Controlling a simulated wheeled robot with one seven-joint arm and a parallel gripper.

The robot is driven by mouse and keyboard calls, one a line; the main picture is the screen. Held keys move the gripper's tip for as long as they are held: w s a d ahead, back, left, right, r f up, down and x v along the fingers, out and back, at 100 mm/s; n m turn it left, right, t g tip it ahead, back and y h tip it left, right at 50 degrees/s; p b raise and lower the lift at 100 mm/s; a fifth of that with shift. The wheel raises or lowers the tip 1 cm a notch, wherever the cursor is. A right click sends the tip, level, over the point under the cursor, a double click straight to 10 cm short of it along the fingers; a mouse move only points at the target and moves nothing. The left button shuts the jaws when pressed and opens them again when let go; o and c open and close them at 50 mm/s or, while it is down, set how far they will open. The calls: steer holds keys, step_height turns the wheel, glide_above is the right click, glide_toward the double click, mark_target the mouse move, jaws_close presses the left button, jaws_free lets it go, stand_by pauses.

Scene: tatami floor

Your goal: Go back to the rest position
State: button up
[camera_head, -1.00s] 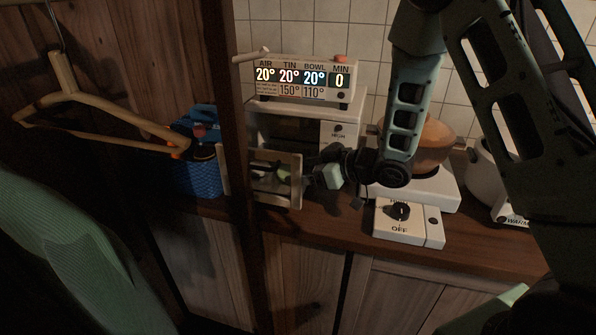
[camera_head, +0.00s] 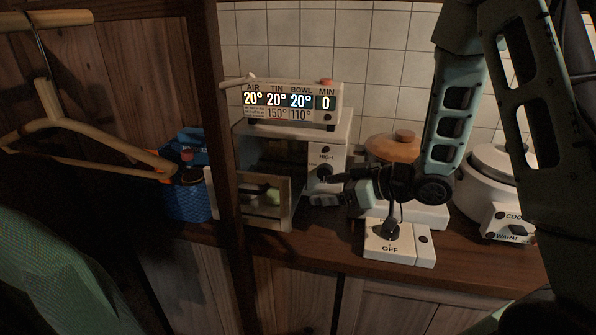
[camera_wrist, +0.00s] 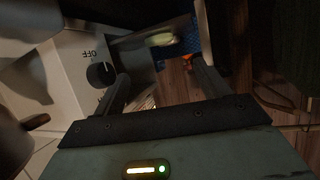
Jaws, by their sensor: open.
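My gripper (camera_head: 328,188) is in front of the white oven's control side and left of the hot plate, its fingers pointing left. In the wrist view its two fingers (camera_wrist: 160,88) stand apart with nothing held between them. The oven (camera_head: 340,130) has its cavity showing and its framed door (camera_head: 284,205) standing open. A pale green item (camera_head: 272,196) shows within the door's frame; I cannot tell if it is behind the glass or reflected. A white panel with a dark knob marked OFF (camera_wrist: 100,74) is close to one finger in the wrist view.
A hot plate switch box (camera_head: 385,250) sits below my wrist, with a lidded brown pot (camera_head: 392,148) behind. A white cooker (camera_head: 490,185) stands right. A blue basket (camera_head: 185,203), a dark post (camera_head: 228,160) and a wooden hanger (camera_head: 90,135) are left.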

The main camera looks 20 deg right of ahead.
steer(key=d+m+g+h, duration=0.1)
steer(key=d+m+h, duration=0.3)
steer(key=d+h, duration=0.3)
steer(key=s+a+m+g+h, duration=0.2)
steer(key=s+m+g, duration=0.3)
steer(key=s, duration=0.7)
steer(key=s+a+r+n+g+p, duration=0.2)
steer(key=s+a+r+n, duration=0.1)
steer(key=s+a, duration=0.4)
steer(key=s+a+r+n+g+p, duration=0.2)
steer(key=s+a+r+n, duration=0.2)
steer(key=s+a, duration=0.3)
steer(key=a+n, duration=0.1)
steer(key=a, duration=0.4)
steer(key=shift+r+n+y+p, duration=0.3)
steer(key=shift+p, duration=0.1)
steer(key=shift+a, duration=0.1)
steer(key=shift+c, duration=0.3)
